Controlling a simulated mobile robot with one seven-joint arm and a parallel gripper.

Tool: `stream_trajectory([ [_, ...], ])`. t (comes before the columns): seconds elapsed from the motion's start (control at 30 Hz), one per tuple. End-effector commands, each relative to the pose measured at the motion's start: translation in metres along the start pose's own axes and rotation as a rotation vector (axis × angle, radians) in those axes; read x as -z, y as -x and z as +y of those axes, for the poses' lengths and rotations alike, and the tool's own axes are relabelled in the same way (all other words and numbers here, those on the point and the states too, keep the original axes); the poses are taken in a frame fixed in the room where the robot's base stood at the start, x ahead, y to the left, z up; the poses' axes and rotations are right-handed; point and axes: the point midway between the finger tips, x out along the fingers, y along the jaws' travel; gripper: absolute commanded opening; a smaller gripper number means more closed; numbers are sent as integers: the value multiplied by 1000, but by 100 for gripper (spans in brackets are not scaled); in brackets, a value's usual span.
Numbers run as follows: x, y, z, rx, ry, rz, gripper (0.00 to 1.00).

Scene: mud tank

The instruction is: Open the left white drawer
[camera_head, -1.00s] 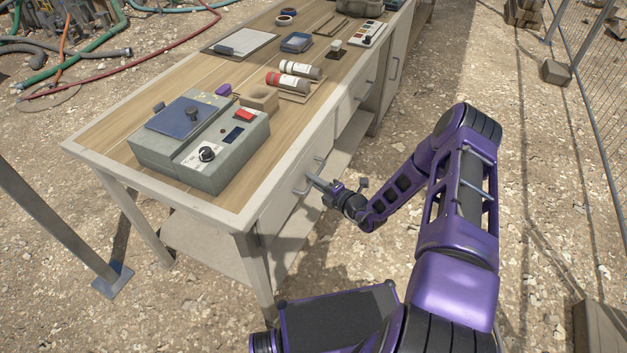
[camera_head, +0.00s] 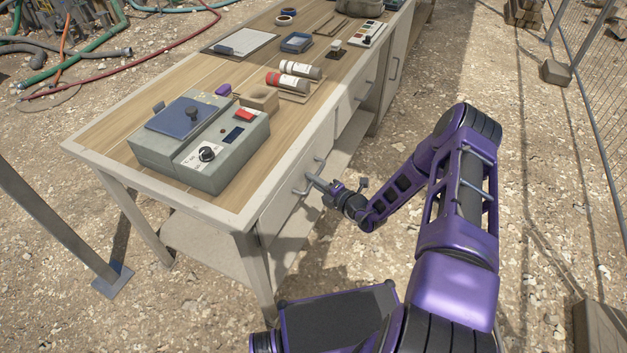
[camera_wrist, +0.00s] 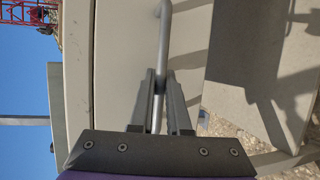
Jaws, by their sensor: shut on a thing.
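The left white drawer (camera_head: 283,213) is in the near end of the bench front, below the tabletop. Its front looks flush with the bench frame, so it appears shut. Its grey bar handle (camera_head: 304,184) shows in the head view, and in the wrist view the handle (camera_wrist: 165,30) runs down between my fingers. My gripper (camera_head: 315,182) is at this handle. In the wrist view my gripper (camera_wrist: 160,85) has a finger on each side of the bar and is shut on it. The part of the handle between the fingers is partly hidden.
A grey device (camera_head: 200,140) stands on the bench top (camera_head: 105,130) above the drawer. Another drawer (camera_head: 356,95) with a handle is farther along the bench front. A lower shelf (camera_head: 200,245) is under the bench. Gravel ground to the right of the bench is open up to a wire fence (camera_head: 590,110).

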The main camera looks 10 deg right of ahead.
Motion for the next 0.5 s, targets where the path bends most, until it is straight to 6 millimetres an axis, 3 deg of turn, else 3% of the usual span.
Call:
stream_trajectory([
  [0.27,-6,11,-2,1,0,-3,0],
  [0.5,-23,51,-11,2,-1,-6,0],
])
